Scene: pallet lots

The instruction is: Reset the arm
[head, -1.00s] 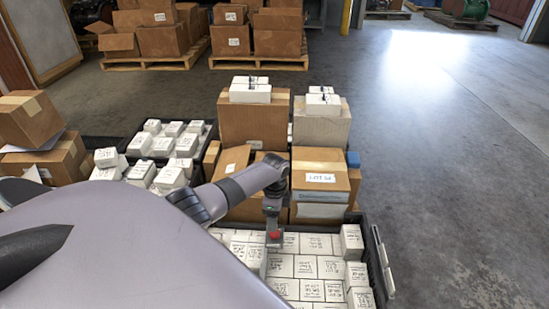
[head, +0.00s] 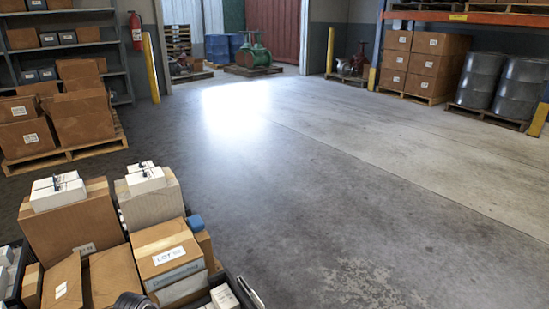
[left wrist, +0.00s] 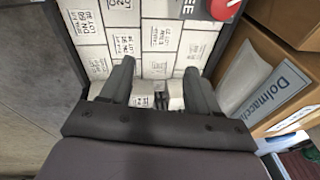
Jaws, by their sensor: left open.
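My left gripper (left wrist: 160,68) is open and empty in the left wrist view, its two dark fingers spread over rows of white labelled boxes (left wrist: 112,15). I cannot tell how far above them it is. In the head view only a dark ribbed part of my arm shows at the bottom edge; the left gripper itself is out of that picture. My right gripper is in no view.
Stacked cartons (head: 165,255) with white boxes (head: 57,190) on top stand at the lower left. A carton (left wrist: 265,85) flanks the gripper's right, near a red round thing (left wrist: 224,8). Wide bare floor (head: 360,200) lies to the right. Drums (head: 520,85) stand far right.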

